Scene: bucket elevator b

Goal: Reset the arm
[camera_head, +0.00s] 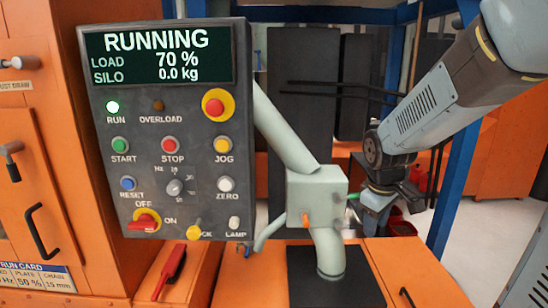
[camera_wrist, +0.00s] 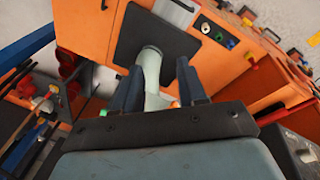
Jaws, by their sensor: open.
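My arm (camera_head: 440,105) comes in from the upper right of the head view, bent down toward the middle. My gripper (camera_head: 366,188) is just right of a pale grey-green box (camera_head: 312,197) with pipes. In the wrist view my gripper (camera_wrist: 160,90) shows two dark blue fingers, apart, with a pale pipe (camera_wrist: 151,70) seen between them. I see nothing held. I cannot tell whether the fingers touch the pipe or box.
The pipe drops onto a black plate (camera_head: 335,285) on an orange cabinet top (camera_head: 420,275). Blue posts (camera_head: 455,180) stand behind my arm. An orange cabinet (camera_head: 40,150) fills the left. A red-handled lever (camera_head: 172,265) lies below the panel. Pale floor (camera_head: 490,225) shows at the right.

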